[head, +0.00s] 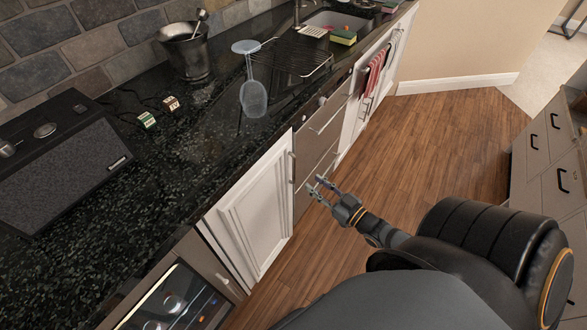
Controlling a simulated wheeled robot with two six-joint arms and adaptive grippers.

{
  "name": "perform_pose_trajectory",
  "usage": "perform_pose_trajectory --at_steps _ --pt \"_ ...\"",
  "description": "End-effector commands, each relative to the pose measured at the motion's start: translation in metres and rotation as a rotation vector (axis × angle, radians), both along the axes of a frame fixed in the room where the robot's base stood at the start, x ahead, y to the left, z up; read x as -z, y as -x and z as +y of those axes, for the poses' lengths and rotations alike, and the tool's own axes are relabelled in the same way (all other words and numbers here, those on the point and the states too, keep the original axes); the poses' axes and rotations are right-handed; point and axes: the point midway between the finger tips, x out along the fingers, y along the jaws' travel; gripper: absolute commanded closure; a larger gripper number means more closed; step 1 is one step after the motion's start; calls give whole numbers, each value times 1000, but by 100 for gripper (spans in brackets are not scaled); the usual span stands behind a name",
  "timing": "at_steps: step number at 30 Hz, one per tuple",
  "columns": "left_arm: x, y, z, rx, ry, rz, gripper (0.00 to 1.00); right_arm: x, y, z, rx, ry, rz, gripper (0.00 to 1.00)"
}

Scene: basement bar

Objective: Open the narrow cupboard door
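The narrow cupboard door (256,217) is a white panelled door under the black counter, between a glass-fronted appliance and grey drawers. Its slim metal handle (292,167) is upright near the door's right edge. I cannot tell whether the door is fully closed or slightly ajar. My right gripper (315,187) is just right of the handle in the picture, in front of the drawers. Its two fingers are spread and point left toward the handle. Nothing shows between them, and a gap shows between them and the handle. My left gripper is not in view.
Grey drawers (318,154) adjoin the door on the right. The glass-fronted appliance (172,300) is at lower left. The counter (190,150) holds a metal bucket (186,52), a wire rack (293,58) and a glass (253,98). Wooden floor (430,130) is clear beyond my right arm.

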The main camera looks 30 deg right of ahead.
Motion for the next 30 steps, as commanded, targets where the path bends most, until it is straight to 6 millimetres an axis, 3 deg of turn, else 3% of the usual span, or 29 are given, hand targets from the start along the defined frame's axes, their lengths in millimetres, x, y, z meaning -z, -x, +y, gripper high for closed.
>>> perform_pose_trajectory --at_steps 4,16,21,28,30 --pt "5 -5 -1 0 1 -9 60 1 -16 3 1 0 -3 68" --pt "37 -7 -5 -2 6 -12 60 4 -91 18 2 3 0 68" --pt "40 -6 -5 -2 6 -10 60 1 -102 20 3 2 3 68" --pt "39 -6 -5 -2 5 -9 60 1 -103 20 3 3 4 68" --pt "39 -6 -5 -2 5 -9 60 1 -103 20 3 3 4 76"
